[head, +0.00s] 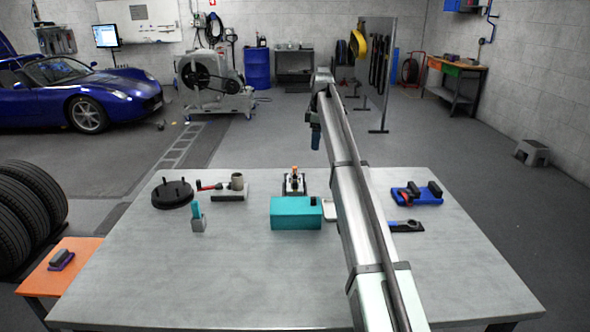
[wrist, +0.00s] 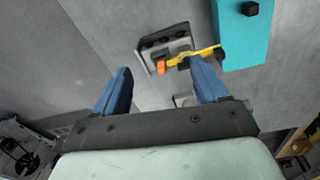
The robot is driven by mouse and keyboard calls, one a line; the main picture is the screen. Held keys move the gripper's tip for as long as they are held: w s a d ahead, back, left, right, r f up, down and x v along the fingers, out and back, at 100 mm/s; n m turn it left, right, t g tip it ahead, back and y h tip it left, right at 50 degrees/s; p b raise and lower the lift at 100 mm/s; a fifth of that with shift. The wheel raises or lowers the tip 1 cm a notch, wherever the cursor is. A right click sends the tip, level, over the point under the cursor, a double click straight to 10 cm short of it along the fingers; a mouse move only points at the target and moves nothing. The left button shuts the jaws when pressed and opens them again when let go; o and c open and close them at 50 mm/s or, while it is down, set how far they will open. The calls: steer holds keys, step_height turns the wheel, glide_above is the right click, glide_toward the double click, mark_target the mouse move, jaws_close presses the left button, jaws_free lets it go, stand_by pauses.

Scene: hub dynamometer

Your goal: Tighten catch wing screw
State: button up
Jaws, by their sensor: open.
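My gripper (wrist: 158,65) is open, with its two blue fingers apart and nothing between them. In the head view my gripper (head: 316,135) is raised above the far part of the table, near a small catch fixture (head: 294,184). The wrist view shows a grey bracket (wrist: 152,48) with dark round parts, a small orange piece (wrist: 161,67) and a yellow lever (wrist: 193,56). The orange piece lies between the finger lines; the right finger overlaps the view of the lever. I cannot tell which part is the wing screw, or whether a finger touches anything.
A teal box (head: 297,214) stands in front of the fixture. A blue tray (head: 430,199) and a tool (head: 405,226) are to the right. The table's front left is clear.

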step_height(320, 180, up, 3)
steer(key=n, duration=0.2)
glide_above(295, 171)
steer(key=shift+g+h, duration=0.3)
steer(key=shift+g, duration=0.1)
step_height(295, 171, down, 14)
steer(key=c, duration=1.1)
